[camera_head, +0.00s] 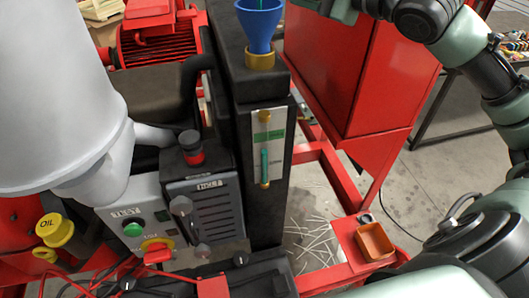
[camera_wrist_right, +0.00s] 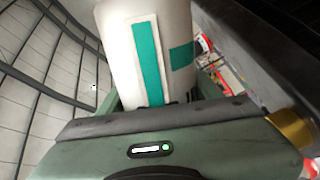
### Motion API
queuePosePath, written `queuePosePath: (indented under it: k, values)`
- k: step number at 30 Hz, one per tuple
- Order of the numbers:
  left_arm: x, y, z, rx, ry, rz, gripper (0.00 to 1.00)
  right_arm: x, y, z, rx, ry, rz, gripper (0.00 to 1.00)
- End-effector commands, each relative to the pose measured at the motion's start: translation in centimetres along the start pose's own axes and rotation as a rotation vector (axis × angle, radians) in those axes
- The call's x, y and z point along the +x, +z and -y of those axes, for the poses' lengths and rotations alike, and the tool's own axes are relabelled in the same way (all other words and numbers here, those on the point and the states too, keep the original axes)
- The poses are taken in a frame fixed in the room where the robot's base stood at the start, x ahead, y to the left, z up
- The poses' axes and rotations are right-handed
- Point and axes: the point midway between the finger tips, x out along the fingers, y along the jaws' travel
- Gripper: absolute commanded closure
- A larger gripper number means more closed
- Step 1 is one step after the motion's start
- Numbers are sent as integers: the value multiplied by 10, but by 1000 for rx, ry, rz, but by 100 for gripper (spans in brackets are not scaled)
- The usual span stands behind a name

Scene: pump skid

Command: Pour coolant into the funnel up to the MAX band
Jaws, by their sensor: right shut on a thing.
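The blue funnel (camera_head: 260,28) stands upright in a brass neck (camera_head: 260,60) on a black tank. A small teal streak shows at its mouth, cut off by the top edge. On the tank's front is a sight gauge (camera_head: 264,160); its teal column tops out a little below the green band (camera_head: 268,136) on the label. In the right wrist view, my right gripper (camera_wrist_right: 155,98) is shut on a white bottle (camera_wrist_right: 148,50) with teal labels. Part of a white object shows at the head view's top edge, right of the funnel. The bottle's mouth is hidden. My left gripper is out of view.
A red cabinet (camera_head: 350,70) stands right of the tank. A large pale grey vessel (camera_head: 50,100) and a control box (camera_head: 130,225) are on the left. A small orange tray (camera_head: 374,242) sits on the red frame. A yellow OIL cap (camera_head: 52,230) is at lower left.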

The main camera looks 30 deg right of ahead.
Motion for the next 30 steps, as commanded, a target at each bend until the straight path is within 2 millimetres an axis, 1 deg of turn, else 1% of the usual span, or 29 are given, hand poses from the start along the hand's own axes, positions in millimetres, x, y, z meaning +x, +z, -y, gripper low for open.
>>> queuePosePath:
  k: [10, 17, 30]
  values:
    - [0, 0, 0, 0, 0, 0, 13, 0, -1, -2, -5, 4, -2, 88]
    - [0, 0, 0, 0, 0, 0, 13, 0, -1, -6, -43, 4, 0, 88]
    - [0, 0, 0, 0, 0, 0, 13, 0, -1, -6, -45, 4, -2, 88]
